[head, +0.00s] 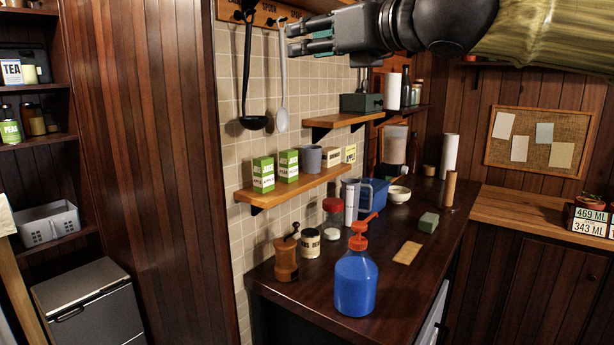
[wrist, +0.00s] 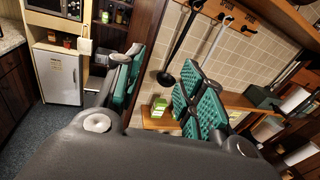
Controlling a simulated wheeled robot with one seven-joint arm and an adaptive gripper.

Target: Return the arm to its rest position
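My arm (head: 540,30) reaches in from the upper right of the head view, high above the counter. My gripper (head: 302,36) points left, close to the hanging ladle (head: 250,80) and the pale spoon (head: 282,95) in the picture; the exact distance between them is unclear. In the wrist view my gripper (wrist: 163,72) has its teal-padded fingers apart, with nothing between them. The ladle (wrist: 168,75) and spoon (wrist: 215,42) hang on the tiled wall beyond the fingers.
Below is a dark counter (head: 400,285) with a blue bottle (head: 355,285), a pepper mill (head: 286,258) and jars. Wall shelves (head: 295,187) hold boxes and a mug. A wood-panelled wall (head: 150,150) stands left. A corkboard (head: 540,137) hangs at the back right.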

